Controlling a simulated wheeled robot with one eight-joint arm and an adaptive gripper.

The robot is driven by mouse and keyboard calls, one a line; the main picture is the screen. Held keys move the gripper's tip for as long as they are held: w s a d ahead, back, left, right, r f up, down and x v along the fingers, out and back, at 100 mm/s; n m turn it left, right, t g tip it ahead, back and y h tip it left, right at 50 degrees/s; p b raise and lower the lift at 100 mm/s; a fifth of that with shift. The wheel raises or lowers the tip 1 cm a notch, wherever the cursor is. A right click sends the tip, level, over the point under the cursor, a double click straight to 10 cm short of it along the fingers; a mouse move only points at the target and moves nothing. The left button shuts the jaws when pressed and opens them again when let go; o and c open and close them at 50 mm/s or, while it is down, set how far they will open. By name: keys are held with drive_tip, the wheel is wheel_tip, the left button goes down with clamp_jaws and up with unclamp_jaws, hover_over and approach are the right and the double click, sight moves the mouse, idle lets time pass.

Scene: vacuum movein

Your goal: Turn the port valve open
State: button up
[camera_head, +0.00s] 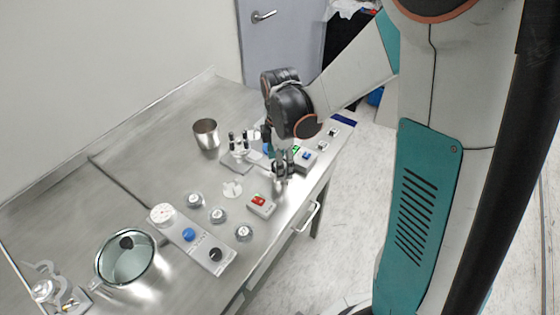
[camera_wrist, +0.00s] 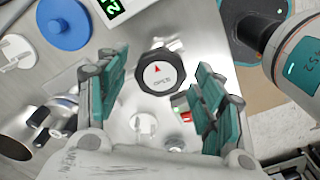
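The port valve appears to be a dark, many-sided knob (camera_wrist: 158,72) with a pale face in the wrist view. Its face shows a red arrowhead and the word OPEN, which reads upside down in this view. My gripper (camera_wrist: 162,85) is open, with one teal-padded finger to the left of the knob and one to the right. Gaps show between the fingers and the knob, so I see no grip. In the head view my gripper (camera_head: 281,177) points down near the table's right edge and hides the knob.
A box with a green display (camera_head: 302,158) stands close beyond my gripper. A box with a red button (camera_head: 260,204) stands nearer. Several round metal pieces, a metal cup (camera_head: 206,133) and a knob panel (camera_head: 205,248) stand on the steel table (camera_head: 130,165).

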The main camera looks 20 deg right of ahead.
drive_tip(key=shift+r, duration=0.1)
wheel_tip(320, 180, up, 12)
idle(0.7)
idle(0.3)
